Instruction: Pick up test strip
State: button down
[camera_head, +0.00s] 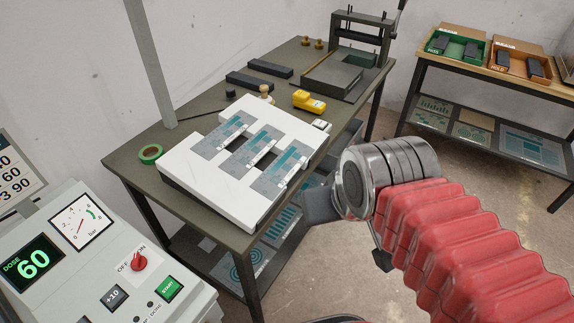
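A white board (185,178) lies on the dark workbench and bears three grey plates with teal patterns: a left plate (222,137), a middle plate (252,150) and a right plate (280,172). Small white marked patches show on these plates. I cannot tell for sure which piece is the test strip. My gripper (350,234) is in the air to the right of the board, beyond the bench's front edge. Its two dark fingers are spread apart with nothing seen between them. It is apart from the plates.
The workbench (205,218) also holds green tape (150,153), a yellow device (309,101), dark blocks (270,68) and a roller press (361,40). A control panel (90,255) stands front left. A second table (500,80) with green and orange trays stands back right. Floor between is clear.

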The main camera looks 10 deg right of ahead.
aim_at(271, 181)
jog(key=u, duration=2.25)
jog(key=k, duration=0.35)
jog(key=z, duration=0.3)
